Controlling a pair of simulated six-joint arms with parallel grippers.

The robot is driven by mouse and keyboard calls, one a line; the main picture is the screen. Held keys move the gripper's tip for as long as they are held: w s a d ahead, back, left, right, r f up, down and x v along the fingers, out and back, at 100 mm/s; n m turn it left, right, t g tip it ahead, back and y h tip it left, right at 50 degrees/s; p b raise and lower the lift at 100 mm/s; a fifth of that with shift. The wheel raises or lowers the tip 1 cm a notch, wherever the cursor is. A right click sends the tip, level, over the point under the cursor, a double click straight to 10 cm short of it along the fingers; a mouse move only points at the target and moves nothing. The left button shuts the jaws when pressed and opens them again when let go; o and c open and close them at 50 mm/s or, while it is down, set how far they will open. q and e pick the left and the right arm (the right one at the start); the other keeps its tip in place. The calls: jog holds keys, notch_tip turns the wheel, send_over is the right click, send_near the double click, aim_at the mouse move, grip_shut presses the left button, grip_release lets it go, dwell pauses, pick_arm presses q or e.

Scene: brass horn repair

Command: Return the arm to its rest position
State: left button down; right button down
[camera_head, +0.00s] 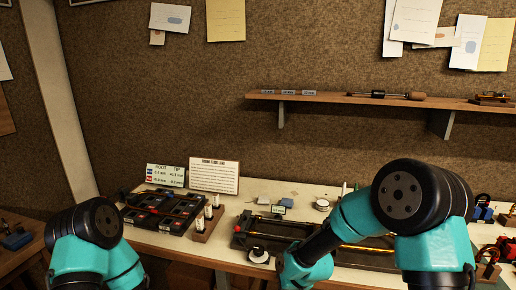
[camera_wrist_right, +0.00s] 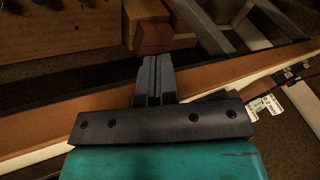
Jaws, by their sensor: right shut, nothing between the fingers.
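My right arm (camera_head: 350,220) reaches in from the lower right in the head view and bends down toward the front of the bench. Its gripper is hidden there. In the right wrist view my right gripper (camera_wrist_right: 155,62) is shut, with its two dark fingers together and nothing between them. It shows over the wooden bench edge (camera_wrist_right: 80,115). My left arm (camera_head: 95,235) is folded at the lower left in the head view. Its gripper is out of the picture.
The workbench (camera_head: 215,250) holds a black compartment tray (camera_head: 165,210), a small wooden rack (camera_head: 208,222), a dark long tray (camera_head: 270,228) and printed cards (camera_head: 214,176). A shelf (camera_head: 340,98) with tools hangs on the back wall. Clutter lies at the right end.

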jog(key=s+d+f+m+g, duration=0.1)
jog(key=s+d+f+m, duration=0.1)
jog(key=s+d+f, duration=0.5)
jog(key=s+d+f+m, duration=0.1)
jog(key=s+d+f, duration=0.6)
jog(key=s+f, duration=0.3)
jog(key=s, duration=0.3)
jog(key=shift+s+d+f+m+g+h, duration=0.15)
jog(key=shift+d+f+m+g+h, duration=0.05)
jog(key=shift+m+g+h, duration=0.2)
